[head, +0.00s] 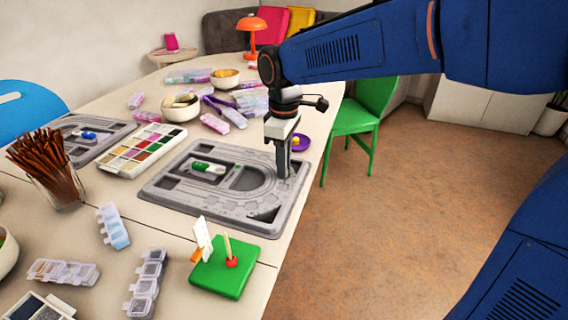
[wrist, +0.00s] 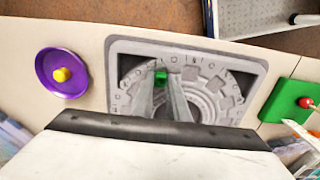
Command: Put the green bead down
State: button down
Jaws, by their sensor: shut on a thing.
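The green bead (wrist: 160,77) shows in the wrist view at the tips of my gripper (wrist: 161,84), which is shut on it. In the head view my gripper (head: 284,174) points down over the right end of the near grey bead board (head: 190,193); the held bead cannot be made out there. The same board (wrist: 235,63) lies beneath the fingers in the wrist view, with curved grooves around them. I cannot tell whether the bead touches the board. A green and white piece (head: 208,168) lies in a recess of the board.
A purple dish (head: 306,146) with a yellow bead (wrist: 62,75) stands beside the board near the table edge. A green block (head: 213,282) with a red bead (head: 232,262) on a stick is at the front. Bowls, bead boxes and a second board (head: 112,128) crowd the left and back.

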jog(key=c, duration=1.7)
grip_release()
jog(key=shift+s+f, duration=0.15)
jog(key=shift+f, duration=0.35)
notch_tip(320, 180, up, 13)
jog(key=s+d+f+m+t, duration=0.1)
jog(key=s+d+f+m, duration=0.2)
jog(key=d, duration=0.5)
jog(key=s+d+m+t, duration=0.1)
jog(key=s+d+m, duration=0.2)
jog(key=s+d, duration=0.35)
jog(key=s+d+f+m+t, duration=0.1)
jog(key=s+d+f+m, duration=0.1)
jog(key=s+d+f, duration=0.1)
jog(key=s+d+f+m, duration=0.3)
jog(key=s+d+f, duration=0.1)
jog(key=d+f, duration=0.1)
jog(key=s+d+f+m+t, duration=0.1)
jog(key=s+d+f+m, duration=0.1)
jog(key=s+d+f, duration=0.2)
jog(key=shift+d+m+t, duration=0.3)
jog(key=shift+m, duration=0.1)
